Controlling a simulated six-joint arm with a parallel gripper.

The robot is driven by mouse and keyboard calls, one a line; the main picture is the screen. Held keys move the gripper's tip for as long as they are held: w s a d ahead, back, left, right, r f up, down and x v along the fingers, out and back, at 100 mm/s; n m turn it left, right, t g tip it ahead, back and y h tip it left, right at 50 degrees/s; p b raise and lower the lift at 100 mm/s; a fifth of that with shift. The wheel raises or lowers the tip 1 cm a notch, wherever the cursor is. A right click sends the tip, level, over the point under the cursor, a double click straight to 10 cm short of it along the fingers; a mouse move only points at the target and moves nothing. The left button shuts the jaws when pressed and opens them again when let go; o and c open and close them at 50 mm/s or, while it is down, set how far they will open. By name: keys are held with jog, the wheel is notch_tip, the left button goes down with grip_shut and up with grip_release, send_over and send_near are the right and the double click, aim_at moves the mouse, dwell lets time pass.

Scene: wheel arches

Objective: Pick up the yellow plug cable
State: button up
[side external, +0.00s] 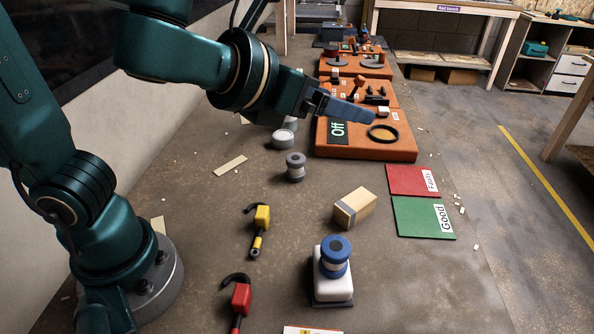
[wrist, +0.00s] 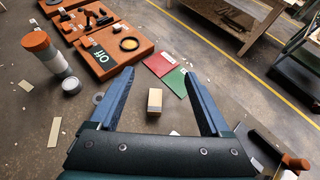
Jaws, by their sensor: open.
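The yellow plug cable (side external: 261,222) lies on the grey table in the side view, with a yellow body, a black hooked end at the top and a small yellow ring end below. It is not clearly visible in the wrist view. My gripper (side external: 345,112) is raised above the table, well up and to the right of the yellow plug cable in the side view. In the wrist view its two blue fingers (wrist: 164,85) are spread wide with nothing held between them.
A red plug cable (side external: 241,297) lies nearer the camera. A cardboard box (side external: 355,207), a blue-topped white device (side external: 333,275) and a grey spool (side external: 295,167) stand nearby. Red (side external: 412,180) and green (side external: 422,217) mats lie right. An orange board (side external: 360,145) sits behind.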

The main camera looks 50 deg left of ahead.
jog(key=a+f+n+g+y, duration=0.2)
jog(key=a+f+n+y, duration=0.1)
jog(key=a+n, duration=0.3)
jog(key=n+g+y, duration=0.2)
jog(key=n+g, duration=0.3)
jog(key=n, duration=0.4)
send_over(262, 211)
jog(key=w+a, duration=0.2)
jog(key=a, duration=0.1)
notch_tip(262, 211, down, 4)
jog(key=s+f+n+g+h, duration=0.25)
jog(key=s+n+g, duration=0.2)
jog(key=n, duration=0.65)
jog(key=s+f+n+g+h, duration=0.1)
jog(key=s+n+g+h, duration=0.4)
jog(key=n, duration=0.5)
jog(key=w+a+r+n+t+h, duration=0.1)
jog(key=w+r+n+t+h, duration=0.3)
jog(key=n, duration=0.7)
jog(key=w+r+n+t+h, duration=0.2)
jog(key=r+n+t+h, duration=0.4)
jog(key=n, duration=0.5)
jog(key=shift+n+g, duration=0.3)
jog(key=shift+g, duration=0.05)
notch_tip(262, 211, down, 19)
jog(key=shift+s+f, duration=0.1)
jog(key=shift+f, duration=0.3)
jog(key=shift+d+f, duration=0.15)
jog(key=shift+d, duration=0.05)
jog(key=shift+x, duration=2.3)
